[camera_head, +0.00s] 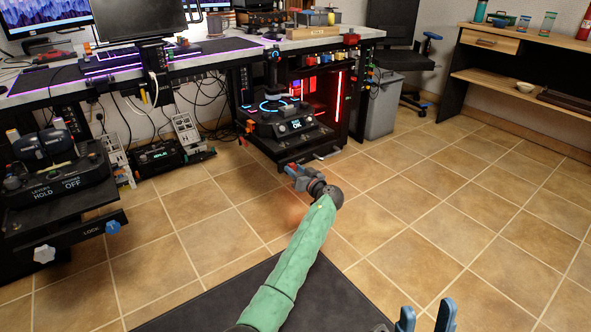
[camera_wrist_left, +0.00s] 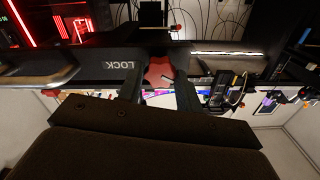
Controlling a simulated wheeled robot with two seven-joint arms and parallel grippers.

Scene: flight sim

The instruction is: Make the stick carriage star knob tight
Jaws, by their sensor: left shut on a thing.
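The stick carriage (camera_head: 286,128) stands under the desk, with a joystick (camera_head: 273,75) and a small screen reading OK. Its red star knob (camera_wrist_left: 158,73) shows in the left wrist view beside an upside-down LOCK label. My left gripper (camera_head: 298,173) reaches the carriage's front, and its fingers also show in the left wrist view (camera_wrist_left: 158,92). They are shut on the red star knob, one on each side. In the head view the knob is mostly hidden by the gripper. My right gripper (camera_head: 426,318) is at the bottom edge, fingers apart and empty.
A lever unit (camera_head: 58,180) at the left carries a white knob (camera_head: 44,254) and a blue knob (camera_head: 112,227). Cables and pedals lie under the desk. A grey bin (camera_head: 384,108) stands right of the carriage. The tiled floor at the right is clear.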

